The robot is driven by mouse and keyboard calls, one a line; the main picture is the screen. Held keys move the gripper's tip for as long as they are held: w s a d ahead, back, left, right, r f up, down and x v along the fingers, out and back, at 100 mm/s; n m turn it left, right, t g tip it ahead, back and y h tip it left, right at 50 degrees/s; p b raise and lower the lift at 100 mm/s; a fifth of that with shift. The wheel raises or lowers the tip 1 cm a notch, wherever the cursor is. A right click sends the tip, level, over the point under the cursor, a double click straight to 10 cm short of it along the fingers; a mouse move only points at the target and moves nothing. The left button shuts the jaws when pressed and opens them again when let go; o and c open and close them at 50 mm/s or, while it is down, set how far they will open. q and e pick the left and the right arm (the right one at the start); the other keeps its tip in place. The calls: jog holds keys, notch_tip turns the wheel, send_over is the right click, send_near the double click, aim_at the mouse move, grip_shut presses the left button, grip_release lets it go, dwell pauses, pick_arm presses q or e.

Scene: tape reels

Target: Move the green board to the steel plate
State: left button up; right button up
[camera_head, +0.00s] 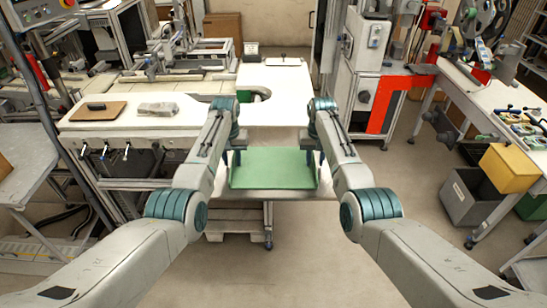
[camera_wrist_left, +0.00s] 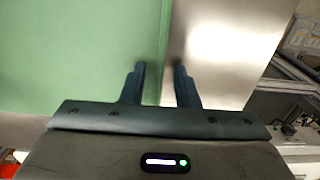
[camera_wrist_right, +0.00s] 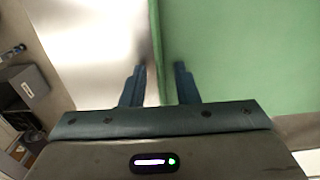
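The green board (camera_head: 272,168) lies flat over the steel plate (camera_head: 290,195), whose bare metal shows along the front and sides. The plate also shows beside the board in the left wrist view (camera_wrist_left: 225,45) and the right wrist view (camera_wrist_right: 95,45). My left gripper (camera_head: 231,158) is at the board's left edge, with its fingers apart on either side of the raised rim (camera_wrist_left: 163,70). My right gripper (camera_head: 314,158) is at the right edge, its fingers likewise apart around the rim (camera_wrist_right: 155,70). Both grippers look open; the fingertip ends are blurred.
A white workbench (camera_head: 180,120) stands behind and to the left, holding a brown board (camera_head: 98,111) and a grey block (camera_head: 158,108). A red-framed machine (camera_head: 385,100) stands at the right. A yellow bin (camera_head: 510,168) hangs at the right table. The floor in front is clear.

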pick_arm(q)
jog(key=shift+r, duration=0.1)
dwell(0.3)
pick_arm(e)
jog(key=shift+r, duration=0.3)
pick_arm(q)
notch_tip(320, 180, up, 12)
pick_arm(e)
notch_tip(320, 180, up, 12)
jog(key=shift+f, duration=0.25)
dwell(0.5)
